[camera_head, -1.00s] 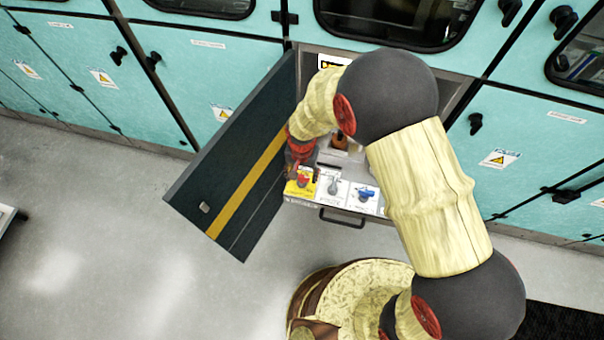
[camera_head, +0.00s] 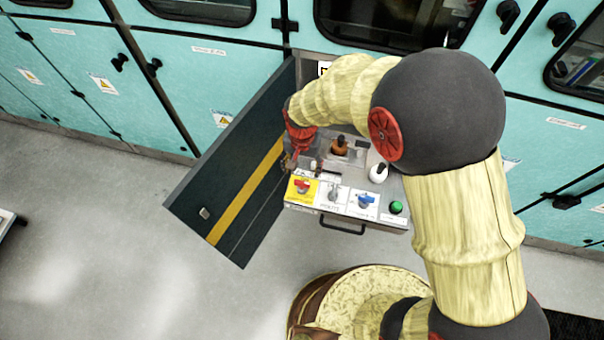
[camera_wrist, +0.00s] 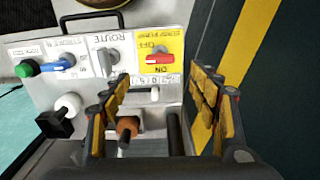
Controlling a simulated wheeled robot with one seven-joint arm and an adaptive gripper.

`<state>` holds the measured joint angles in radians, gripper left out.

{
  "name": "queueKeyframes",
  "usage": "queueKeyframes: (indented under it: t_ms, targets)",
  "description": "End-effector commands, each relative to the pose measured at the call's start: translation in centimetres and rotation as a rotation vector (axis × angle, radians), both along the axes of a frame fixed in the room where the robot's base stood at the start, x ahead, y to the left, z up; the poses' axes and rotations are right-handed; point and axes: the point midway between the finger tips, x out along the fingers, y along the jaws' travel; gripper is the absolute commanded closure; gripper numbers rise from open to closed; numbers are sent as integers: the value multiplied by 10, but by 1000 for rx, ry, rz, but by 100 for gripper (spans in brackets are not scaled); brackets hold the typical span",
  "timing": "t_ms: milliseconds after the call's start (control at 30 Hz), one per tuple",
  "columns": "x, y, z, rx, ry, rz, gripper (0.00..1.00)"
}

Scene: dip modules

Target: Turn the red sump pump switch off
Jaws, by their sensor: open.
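The red sump pump switch (camera_wrist: 160,58) is a red handle on a yellow plate marked OFF and ON. In the wrist view its handle lies crosswise between the two words; I cannot tell which one it selects. In the head view the red switch (camera_head: 302,186) is at the left end of the panel's front row. My gripper (camera_wrist: 162,84) is open, its two padded fingers spread and empty, with the switch ahead of the gap and apart from them. In the head view my gripper (camera_head: 291,160) is behind the switch, near the open door, and partly hard to see.
A grey switch (camera_head: 333,194), a blue switch (camera_head: 366,200) and a green button (camera_head: 396,207) sit in the same row. Behind stand a white knob (camera_head: 378,173) and a brown-orange knob (camera_head: 339,146). The open dark door (camera_head: 225,185) is close on the left. A handle (camera_head: 342,227) fronts the panel.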

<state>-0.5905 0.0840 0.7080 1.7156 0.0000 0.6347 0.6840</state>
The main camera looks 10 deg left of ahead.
Motion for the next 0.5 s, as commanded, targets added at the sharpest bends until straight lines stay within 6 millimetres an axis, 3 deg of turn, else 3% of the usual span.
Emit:
queueKeyframes:
  t_ms: [200,500]
  targets:
    - [0,0,22,0,0,0,39]
    - [0,0,25,0,0,0,39]
